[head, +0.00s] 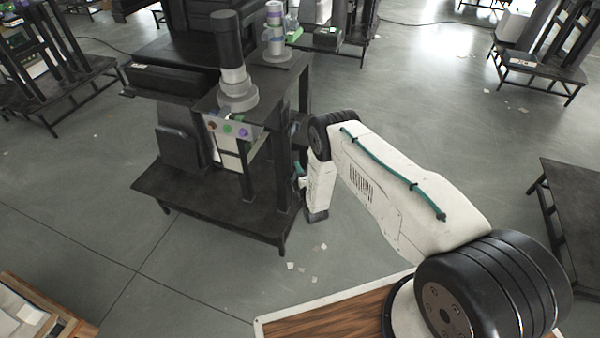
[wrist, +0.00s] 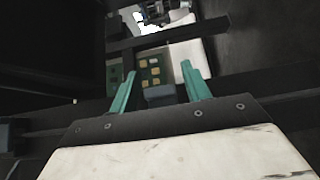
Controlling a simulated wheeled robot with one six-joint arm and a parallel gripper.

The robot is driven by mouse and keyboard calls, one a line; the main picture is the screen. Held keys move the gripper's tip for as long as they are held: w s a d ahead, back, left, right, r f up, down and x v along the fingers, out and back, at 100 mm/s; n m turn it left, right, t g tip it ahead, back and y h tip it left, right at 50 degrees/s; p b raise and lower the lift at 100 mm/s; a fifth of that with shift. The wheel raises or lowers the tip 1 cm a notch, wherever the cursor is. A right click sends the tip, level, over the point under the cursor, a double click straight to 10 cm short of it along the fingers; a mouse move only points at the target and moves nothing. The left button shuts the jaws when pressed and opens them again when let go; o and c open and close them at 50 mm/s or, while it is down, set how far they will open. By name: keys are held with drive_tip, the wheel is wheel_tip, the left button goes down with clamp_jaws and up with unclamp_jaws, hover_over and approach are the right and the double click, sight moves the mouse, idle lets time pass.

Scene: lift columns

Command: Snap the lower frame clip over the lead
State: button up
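In the wrist view my gripper (wrist: 159,66) has two teal fingers standing wide apart with nothing clasped between them. A small grey-blue block (wrist: 160,94) shows between the fingers, near their bases; I cannot tell whether it is the lower frame clip. A similar grey-blue piece (wrist: 12,135) sits on a dark bar at the left edge. No lead can be made out for sure. In the head view my arm reaches to the right side of a black lift-column frame (head: 285,165); my gripper is mostly hidden there, with a bit of teal showing.
A green board with yellow pads (wrist: 152,70) lies beyond the fingers, beside dark frame bars (wrist: 195,33). The frame carries a button panel (head: 232,129), a grey-and-black cylinder (head: 236,80) and a black base plate (head: 215,205). Open floor (head: 200,270) lies in front, with paper scraps.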

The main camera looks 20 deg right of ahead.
drive_tip(key=s, duration=0.7)
drive_tip(key=shift+s+d, duration=0.25)
drive_tip(key=shift+s, duration=0.15)
idle(0.7)
